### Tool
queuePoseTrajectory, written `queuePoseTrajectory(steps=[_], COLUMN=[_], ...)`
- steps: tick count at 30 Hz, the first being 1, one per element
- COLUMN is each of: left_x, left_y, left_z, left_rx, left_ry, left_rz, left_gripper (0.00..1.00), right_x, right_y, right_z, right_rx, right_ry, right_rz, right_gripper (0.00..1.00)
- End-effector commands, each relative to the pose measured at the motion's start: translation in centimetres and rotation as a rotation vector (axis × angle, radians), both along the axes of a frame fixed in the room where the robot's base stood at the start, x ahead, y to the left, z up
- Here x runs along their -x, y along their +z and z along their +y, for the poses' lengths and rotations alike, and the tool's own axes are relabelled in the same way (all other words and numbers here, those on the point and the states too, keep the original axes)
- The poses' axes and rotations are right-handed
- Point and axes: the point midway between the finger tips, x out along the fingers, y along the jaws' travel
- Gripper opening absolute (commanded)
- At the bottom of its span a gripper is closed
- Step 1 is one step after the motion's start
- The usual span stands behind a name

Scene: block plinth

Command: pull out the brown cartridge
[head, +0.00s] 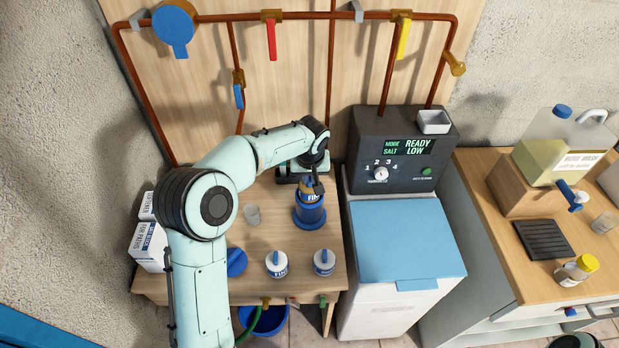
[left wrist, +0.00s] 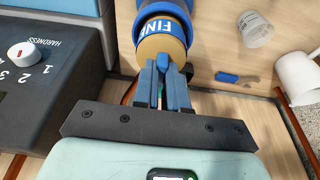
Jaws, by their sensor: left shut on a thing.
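The brown cartridge (head: 311,197) stands upright in a blue round housing (head: 309,218) on the wooden bench, its labelled upper part showing above the rim. In the left wrist view, the brown cartridge (left wrist: 161,45) has a tan top, a blue band lettered "FINE" and a small blue grip tab. My left gripper (head: 314,183) is over it from above. In the left wrist view, the gripper's fingers (left wrist: 168,78) are shut on the tab. The lower part of the cartridge is hidden inside the housing. My right gripper is not in view.
Two white cartridges with blue tops (head: 276,264) (head: 324,262), a blue cap (head: 236,262) and a clear cup (head: 252,215) stand on the bench. A grey softener unit with a blue lid (head: 408,240) is close on the right. Copper pipes (head: 330,15) run behind.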

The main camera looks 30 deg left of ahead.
Motion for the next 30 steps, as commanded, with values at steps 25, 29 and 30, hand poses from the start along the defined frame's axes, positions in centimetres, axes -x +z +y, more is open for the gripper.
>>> queuePoseTrajectory(steps=[25, 29, 30], left_x=[-0.1, 0.0, 0.0], left_y=[3.3, 3.3, 3.3], left_z=[0.0, 0.0, 0.0], left_rx=[0.001, 0.0, 0.0], left_ry=[-0.001, 0.0, 0.0], left_rz=[-0.002, -0.001, -0.001], left_gripper=[0.0, 0.0, 0.0], right_x=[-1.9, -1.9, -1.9], right_y=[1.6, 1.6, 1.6], right_z=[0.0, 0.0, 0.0], right_rx=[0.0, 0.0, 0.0], right_ry=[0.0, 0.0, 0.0], right_rz=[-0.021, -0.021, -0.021], right_gripper=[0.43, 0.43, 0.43])
